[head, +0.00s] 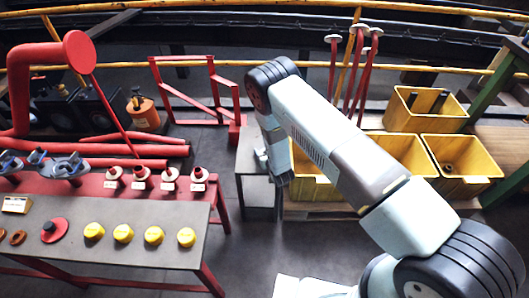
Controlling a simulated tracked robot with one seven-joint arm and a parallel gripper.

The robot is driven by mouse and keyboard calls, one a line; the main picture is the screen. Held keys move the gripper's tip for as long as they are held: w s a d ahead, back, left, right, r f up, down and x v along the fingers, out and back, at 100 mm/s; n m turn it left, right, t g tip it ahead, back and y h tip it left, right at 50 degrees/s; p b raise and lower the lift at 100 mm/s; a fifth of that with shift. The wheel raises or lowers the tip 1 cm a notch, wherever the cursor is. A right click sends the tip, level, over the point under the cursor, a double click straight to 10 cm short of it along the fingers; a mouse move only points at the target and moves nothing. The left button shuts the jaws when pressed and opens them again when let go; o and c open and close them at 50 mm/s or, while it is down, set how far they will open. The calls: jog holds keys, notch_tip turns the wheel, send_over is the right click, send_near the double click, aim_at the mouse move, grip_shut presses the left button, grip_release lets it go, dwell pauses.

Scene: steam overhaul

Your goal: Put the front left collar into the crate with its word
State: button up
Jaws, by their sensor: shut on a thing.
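My gripper (275,178) points down in the middle of the view, above a grey stand and left of the yellow crates. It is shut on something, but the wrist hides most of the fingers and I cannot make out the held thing. Small brown rings, perhaps collars (18,237), lie at the left edge of the grey bench. Yellow crates stand at the right: a left one (308,188) partly behind my arm, a right one (462,182) with a dark ring inside, and a back one (428,118) with dark pieces. I cannot read words on them.
A grey stand (258,190) is under my gripper. Red pipes and a red frame (190,95) stand behind.

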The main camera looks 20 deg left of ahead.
jog(key=shift+f, duration=0.1)
jog(key=o, duration=1.4)
jog(key=shift+o, duration=0.2)
jog(key=v, duration=1.2)
